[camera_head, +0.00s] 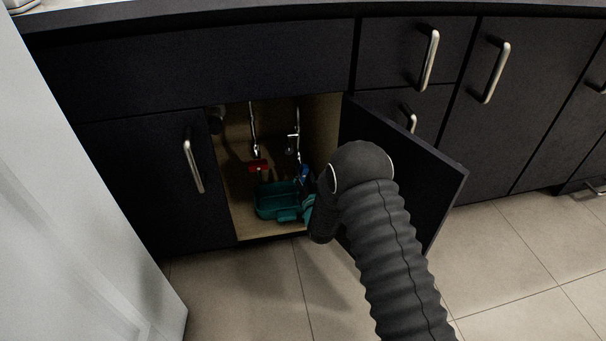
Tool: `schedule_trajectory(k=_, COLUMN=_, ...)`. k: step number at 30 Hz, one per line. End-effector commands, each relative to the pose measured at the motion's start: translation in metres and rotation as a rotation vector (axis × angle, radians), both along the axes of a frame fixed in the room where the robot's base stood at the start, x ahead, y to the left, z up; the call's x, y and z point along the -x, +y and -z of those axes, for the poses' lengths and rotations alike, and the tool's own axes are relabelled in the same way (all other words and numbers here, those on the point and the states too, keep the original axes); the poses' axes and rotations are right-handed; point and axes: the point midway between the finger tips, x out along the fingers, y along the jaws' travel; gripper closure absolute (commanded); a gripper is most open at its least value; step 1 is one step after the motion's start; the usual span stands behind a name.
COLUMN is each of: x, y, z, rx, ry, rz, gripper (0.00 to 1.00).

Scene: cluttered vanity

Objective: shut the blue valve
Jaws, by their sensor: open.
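The blue valve (303,173) is a small blue handle low on the right-hand pipe inside the open cabinet. My arm's dark wrist covers the space just right of it and below it.
A red valve (258,166) is on the left pipe. A teal bin (276,203) stands on the cabinet floor below the valves. The open door (425,170) juts out right, behind my arm. A closed door (150,175) is left. Tiled floor lies in front.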

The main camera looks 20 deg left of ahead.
Motion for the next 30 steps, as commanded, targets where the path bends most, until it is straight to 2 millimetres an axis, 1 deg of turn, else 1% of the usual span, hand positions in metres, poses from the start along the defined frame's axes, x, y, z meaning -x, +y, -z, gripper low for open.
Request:
schedule_trajectory(k=1, x=-0.0044, y=0.0025, z=-0.0002, rx=-0.001, ry=-0.002, rz=0.0, gripper=0.52)
schedule_trajectory(k=5, x=-0.0105, y=0.0062, z=-0.0006, rx=0.0, ry=-0.001, rz=0.0, gripper=0.52)
schedule_trajectory(k=14, x=-0.0118, y=0.0071, z=-0.0006, rx=0.0, ry=-0.001, rz=0.0, gripper=0.52)
schedule_trajectory(k=17, x=-0.0117, y=0.0071, z=-0.0005, rx=0.0, ry=0.0, rz=0.0, gripper=0.75)
schedule_trajectory(k=18, x=-0.0117, y=0.0072, z=-0.0005, rx=0.0, ry=0.0, rz=0.0, gripper=0.85)
schedule_trajectory(k=20, x=-0.0116, y=0.0073, z=-0.0006, rx=0.0, ry=0.0, rz=-0.001, gripper=1.0)
schedule_trajectory(k=23, x=-0.0115, y=0.0074, z=-0.0006, rx=0.0, ry=0.0, rz=-0.001, gripper=1.0)
schedule_trajectory(k=24, x=-0.0112, y=0.011, z=-0.0006, rx=-0.001, ry=-0.001, rz=-0.002, gripper=1.0)
schedule_trajectory(k=30, x=-0.0106, y=0.0093, z=-0.0008, rx=-0.019, ry=0.01, rz=-0.004, gripper=1.0)
